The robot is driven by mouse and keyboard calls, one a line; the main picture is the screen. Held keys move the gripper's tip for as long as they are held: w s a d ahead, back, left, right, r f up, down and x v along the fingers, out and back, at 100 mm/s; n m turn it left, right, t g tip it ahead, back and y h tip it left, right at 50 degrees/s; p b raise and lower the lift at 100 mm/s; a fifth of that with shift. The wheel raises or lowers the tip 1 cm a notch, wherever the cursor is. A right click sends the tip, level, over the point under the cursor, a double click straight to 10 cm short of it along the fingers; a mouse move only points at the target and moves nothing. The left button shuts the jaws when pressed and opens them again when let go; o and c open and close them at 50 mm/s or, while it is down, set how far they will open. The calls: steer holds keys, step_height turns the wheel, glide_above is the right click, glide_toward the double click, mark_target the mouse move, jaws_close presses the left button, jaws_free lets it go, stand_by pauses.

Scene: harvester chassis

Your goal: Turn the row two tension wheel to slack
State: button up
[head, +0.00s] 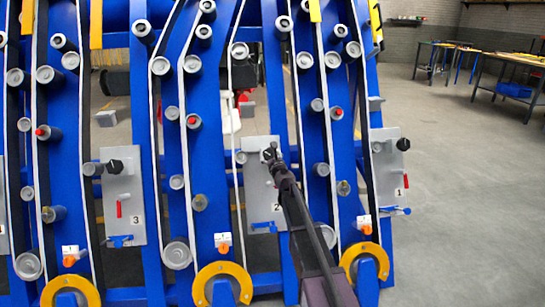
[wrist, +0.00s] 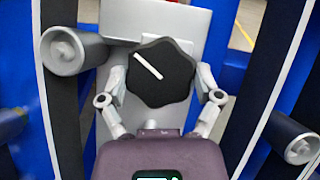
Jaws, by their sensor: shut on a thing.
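The row two tension wheel is a black lobed knob (wrist: 161,72) in the wrist view, with a white pointer line slanting to the upper left. It is mounted on the grey plate marked 2 (head: 261,205), in the middle of the head view. My gripper (wrist: 160,84) has its two grey fingers on the left and right sides of the knob and is shut on it. In the head view my gripper (head: 270,155) reaches the upper part of that plate and mostly hides the knob. The scale around the wheel cannot be read.
Plates marked 3 (head: 127,190) and 1 (head: 384,172), with black knobs, flank it. Blue frames (head: 205,130) carry several grey rollers and belts. A roller (wrist: 75,50) is close left of the knob, another (wrist: 290,138) lower right. Open floor (head: 460,200) lies at the right.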

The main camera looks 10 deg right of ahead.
steer(key=n+y+p, duration=0.1)
steer(key=n, duration=0.2)
steer(key=n+g+y, duration=0.1)
steer(key=n+y, duration=0.1)
steer(key=n, duration=0.1)
steer(key=shift+w+d+r+g+p, duration=0.15)
steer(key=shift+d+r+g+p, duration=0.05)
steer(key=shift+g+p, duration=0.15)
steer(key=n+g+y+p, duration=0.1)
steer(key=n, duration=0.2)
steer(key=n+g+y+p, duration=0.1)
steer(key=n+p, duration=0.1)
steer(key=n, duration=0.1)
steer(key=shift+w+r+n+g, duration=0.15)
steer(key=shift+n+g, duration=0.1)
steer(key=shift+n, duration=0.15)
steer(key=n+g+p, duration=0.1)
steer(key=n+p, duration=0.1)
steer(key=n, duration=0.1)
steer(key=n+g+p, duration=0.2)
steer(key=n, duration=0.1)
steer(key=shift+r+p, duration=0.1)
steer(key=shift+p, duration=0.2)
steer(key=n+g+h+p, duration=0.1)
steer(key=n+g+p, duration=0.1)
steer(key=n, duration=0.2)
steer(key=shift+p, duration=0.3)
steer(key=o, duration=0.9)
steer(key=shift+f, duration=0.2)
